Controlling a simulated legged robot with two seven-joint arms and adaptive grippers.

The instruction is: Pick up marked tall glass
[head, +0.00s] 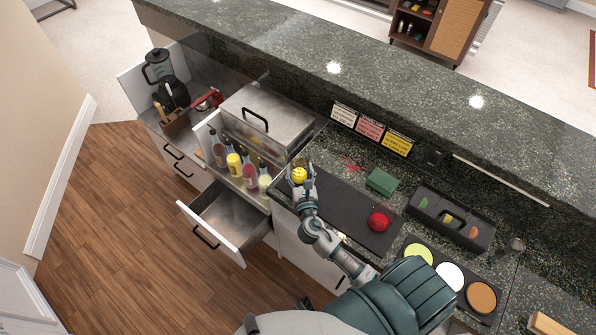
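No tall glass with a mark can be made out in the head view. My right arm reaches in from the lower right, and its gripper (301,172) is over the left end of a dark mat (345,208). A round yellow thing (299,175), perhaps a lemon, shows between its fingers. I cannot tell whether the fingers touch it or it lies below them. My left gripper is not in view.
A red fruit (379,221) and green sponge (382,182) are on or near the mat. A black caddy (476,232) and coloured discs (450,275) are at right. Bottles (234,164), a lidded steel bin (268,122) and an open drawer (226,222) are left. A raised ledge (370,88) runs behind.

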